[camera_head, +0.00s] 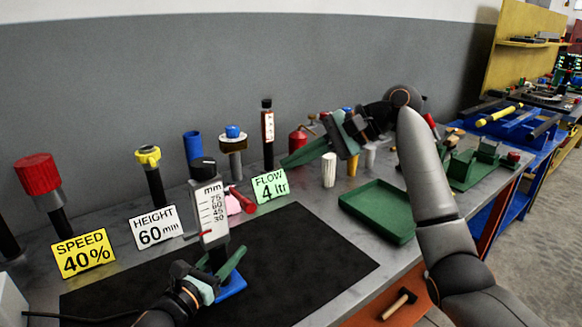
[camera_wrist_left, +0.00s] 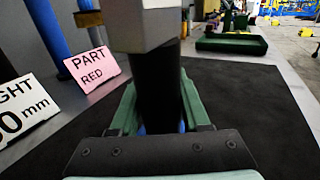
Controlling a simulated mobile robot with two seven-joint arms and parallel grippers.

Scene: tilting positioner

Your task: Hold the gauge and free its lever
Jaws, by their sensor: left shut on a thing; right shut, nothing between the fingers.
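The gauge (camera_head: 212,213) stands upright on the black mat, with a white mm scale, a black knob on top, a red pointer (camera_head: 199,234) and a blue base (camera_head: 232,287). A red bar (camera_head: 242,200) shows just right of the scale; I cannot tell whether it is the lever. My left gripper (camera_head: 222,270) is shut on the gauge's black column (camera_wrist_left: 156,90), low down above the base. In the left wrist view the column stands between the green fingers and the scale's grey lower end is above. My right gripper (camera_head: 300,153) is shut and empty, raised at the back, apart from the gauge.
Signs read SPEED 40% (camera_head: 84,254), HEIGHT 60 mm (camera_head: 157,227), FLOW 4 ltr (camera_head: 270,186) and PART RED (camera_wrist_left: 91,66). Several knobbed posts stand behind them. A green tray (camera_head: 378,211) lies right of the black mat (camera_head: 310,255). The mat's right part is clear.

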